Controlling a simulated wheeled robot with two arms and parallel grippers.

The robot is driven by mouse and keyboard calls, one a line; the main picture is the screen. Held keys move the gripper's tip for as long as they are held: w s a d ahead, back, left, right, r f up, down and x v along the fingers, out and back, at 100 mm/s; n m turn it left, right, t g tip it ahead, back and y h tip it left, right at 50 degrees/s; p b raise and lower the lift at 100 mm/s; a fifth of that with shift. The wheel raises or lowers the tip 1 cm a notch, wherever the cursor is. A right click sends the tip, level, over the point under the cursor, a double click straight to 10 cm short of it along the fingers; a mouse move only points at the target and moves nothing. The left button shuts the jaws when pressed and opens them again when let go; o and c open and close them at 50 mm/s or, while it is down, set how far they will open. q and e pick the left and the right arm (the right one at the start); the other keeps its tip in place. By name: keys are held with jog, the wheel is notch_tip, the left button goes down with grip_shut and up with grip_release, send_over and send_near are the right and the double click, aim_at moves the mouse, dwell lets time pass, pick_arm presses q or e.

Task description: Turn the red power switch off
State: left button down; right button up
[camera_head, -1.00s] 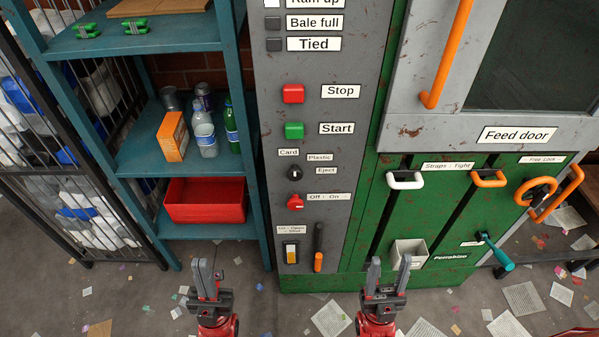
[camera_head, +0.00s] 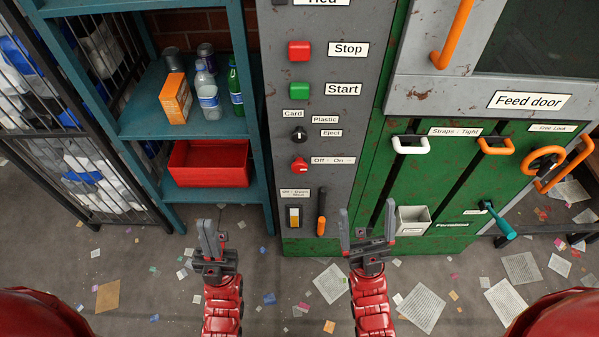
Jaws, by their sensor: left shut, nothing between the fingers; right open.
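The red power switch (camera_head: 299,164) is a small red rotary knob on the lower part of the grey control panel (camera_head: 335,120). Its label (camera_head: 332,160) reads "Off" and "On". The knob's exact pointing direction is too small to tell. My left gripper (camera_head: 209,229) is shut and empty, below and left of the switch, in front of the shelf's foot. My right gripper (camera_head: 367,222) is open and empty, below and right of the switch, in front of the green machine. Neither gripper touches the panel.
Above the switch are the Card/Plastic/Eject knob (camera_head: 299,136), green Start button (camera_head: 300,90) and red Stop button (camera_head: 299,51). Below are a yellow-white rocker (camera_head: 294,216) and an orange-handled lever (camera_head: 321,222). A teal shelf (camera_head: 190,127) stands left. Scraps litter the floor.

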jog(key=w+a+f+g+h+b, duration=0.1)
jog(key=w+a+f+g+b, duration=0.25)
jog(key=a+f, duration=0.4)
jog(key=w+a+f+n+g+h+b, duration=0.1)
jog(key=w+a+f+g+b, duration=0.1)
jog(key=a+f+g, duration=0.5)
jog(key=w+a+f+g+b, duration=0.25)
jog(key=a+f, duration=0.25)
jog(key=a, duration=0.3)
jog(key=d+f+m+t+h+b, duration=0.2)
jog(key=d+m+h+b, duration=0.5)
jog(key=d+m+h, duration=0.5)
jog(key=n+h+p, duration=0.1)
jog(key=p, duration=0.1)
send_near(299, 168)
jog(key=w, duration=0.7)
jog(key=shift+f, duration=0.2)
jog(key=shift+w, duration=0.7)
